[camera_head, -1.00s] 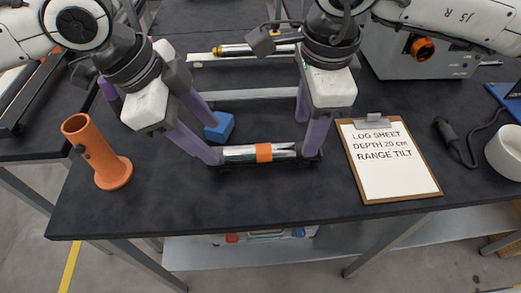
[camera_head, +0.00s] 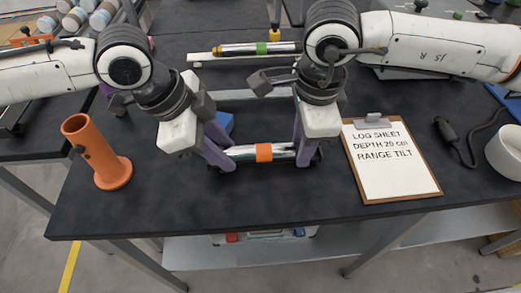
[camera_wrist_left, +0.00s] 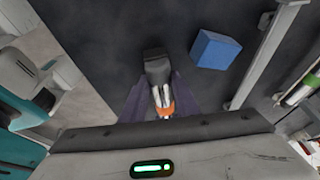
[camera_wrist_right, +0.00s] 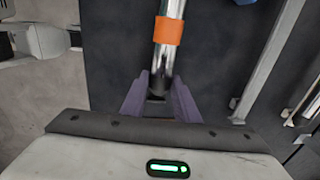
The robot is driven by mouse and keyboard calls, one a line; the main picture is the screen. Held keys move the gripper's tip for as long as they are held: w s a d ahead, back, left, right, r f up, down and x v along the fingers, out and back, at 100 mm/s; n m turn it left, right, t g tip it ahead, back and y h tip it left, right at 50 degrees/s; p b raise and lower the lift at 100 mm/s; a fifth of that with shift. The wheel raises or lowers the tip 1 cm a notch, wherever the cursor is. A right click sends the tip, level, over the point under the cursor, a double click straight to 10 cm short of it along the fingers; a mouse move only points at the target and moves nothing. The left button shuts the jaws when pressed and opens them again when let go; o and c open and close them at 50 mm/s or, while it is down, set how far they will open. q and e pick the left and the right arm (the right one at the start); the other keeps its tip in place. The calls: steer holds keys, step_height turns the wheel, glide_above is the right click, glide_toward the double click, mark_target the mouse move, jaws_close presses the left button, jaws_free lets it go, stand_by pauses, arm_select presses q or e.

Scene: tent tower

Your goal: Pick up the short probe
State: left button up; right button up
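The short probe (camera_head: 242,153) is a silver rod with an orange band, lying across the near middle of the bench. My left gripper (camera_head: 228,160) is at its left end, with the purple fingers on either side of the rod. My right gripper (camera_head: 304,158) is at its right end in the same way. In the wrist views the fingers look closed in on the probe, which shows between them in the left wrist view (camera_wrist_left: 166,97) and the right wrist view (camera_wrist_right: 168,60). The fingers hide both probe ends in the head view.
A blue block (camera_head: 226,122) sits just behind the left gripper. An orange tube holder (camera_head: 112,172) stands at left. A clipboard (camera_head: 392,165) lies close right of the right gripper. A longer probe with a green band (camera_head: 240,48) lies behind. The front bench edge is clear.

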arm_select(q)
jaws_close()
arm_select(e)
jaws_close()
arm_select(q)
steer(key=shift+r, duration=0.2)
arm_select(e)
steer(key=shift+r, duration=0.2)
